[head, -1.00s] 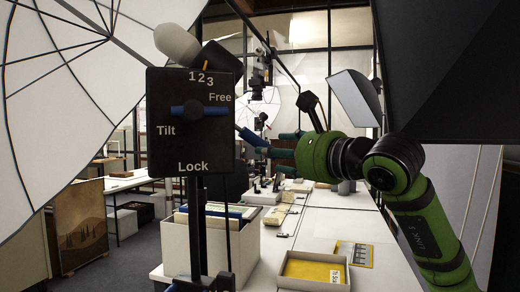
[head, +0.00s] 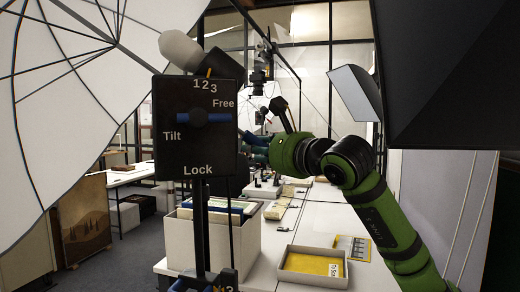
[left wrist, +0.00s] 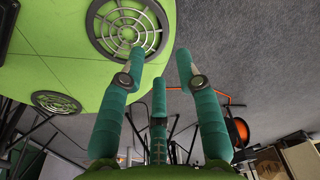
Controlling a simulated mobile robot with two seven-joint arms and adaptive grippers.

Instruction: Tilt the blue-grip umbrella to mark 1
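The white umbrella (head: 60,120) spreads open at the left of the head view. Its black panel (head: 200,153) stands upright on a pole, marked 1, 2, 3, Free, Tilt and Lock. The blue grip (head: 206,118) lies level across the panel, its right end near Free and left end above Tilt. A small orange pointer (head: 208,72) shows just above the numbers; its exact mark is unclear. My right gripper (head: 254,140) is just right of the panel, partly hidden by it; contact is unclear. My left gripper (left wrist: 160,65) is open and empty in the left wrist view.
A white box of folders (head: 240,250) and a tray with a yellow sheet (head: 313,270) sit on the white table (head: 345,222). A dark softbox (head: 440,80) fills the upper right. A brown picture (head: 84,222) leans at lower left.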

